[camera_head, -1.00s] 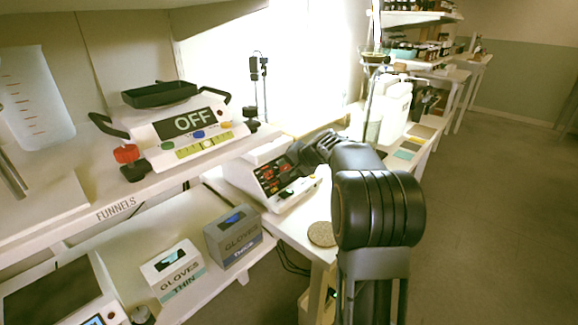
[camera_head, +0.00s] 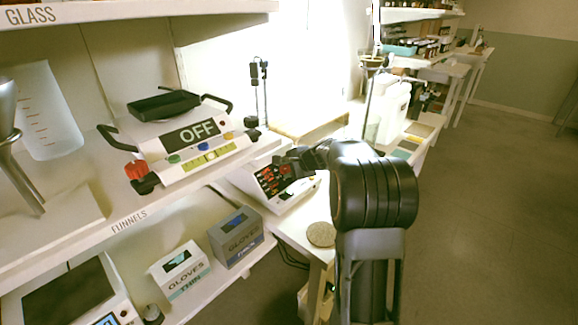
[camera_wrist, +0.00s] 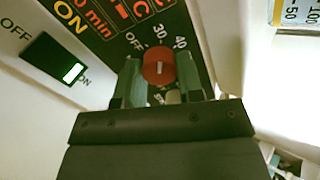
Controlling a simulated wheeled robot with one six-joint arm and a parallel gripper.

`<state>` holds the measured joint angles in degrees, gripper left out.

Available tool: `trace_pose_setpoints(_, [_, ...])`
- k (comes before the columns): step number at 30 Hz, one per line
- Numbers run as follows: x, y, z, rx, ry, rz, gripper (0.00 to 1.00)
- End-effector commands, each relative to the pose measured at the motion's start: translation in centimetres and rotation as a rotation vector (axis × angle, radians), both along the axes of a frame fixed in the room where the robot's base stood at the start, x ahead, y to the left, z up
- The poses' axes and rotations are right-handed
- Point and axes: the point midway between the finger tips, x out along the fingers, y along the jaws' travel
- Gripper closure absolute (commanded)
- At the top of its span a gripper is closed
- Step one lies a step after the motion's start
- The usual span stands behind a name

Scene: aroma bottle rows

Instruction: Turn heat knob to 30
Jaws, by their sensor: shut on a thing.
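The heat knob (camera_wrist: 158,65) is a round red knob on a dark panel in the wrist view. Its short white mark stands nearly upright in the picture, and the label 30 (camera_wrist: 156,32) is just above the knob. OFF lies to the upper left and 40 to the upper right; a lower label is partly hidden. My gripper (camera_wrist: 160,82) is shut on the knob, one finger on each side. In the head view my gripper (camera_head: 290,163) is at the white device (camera_head: 288,201) with red and black panel markings; the knob is hidden there.
A rocker switch (camera_wrist: 60,62) with a green light sits left of the knob. In the head view, a hotplate marked OFF (camera_head: 195,140) stands on the shelf at left, with glove boxes (camera_head: 236,236) below. A round cork mat (camera_head: 321,235) lies before the device.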

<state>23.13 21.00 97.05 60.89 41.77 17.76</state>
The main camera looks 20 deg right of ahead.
Motion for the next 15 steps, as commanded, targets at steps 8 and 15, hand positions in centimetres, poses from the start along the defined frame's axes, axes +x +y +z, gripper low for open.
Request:
trace_pose_setpoints(8, [0.06, 0.01, 0.14, 0.028, 0.010, -0.026, 0.89])
trace_pose_setpoints(15, [0.06, 0.01, 0.13, 0.029, 0.010, -0.027, 0.89])
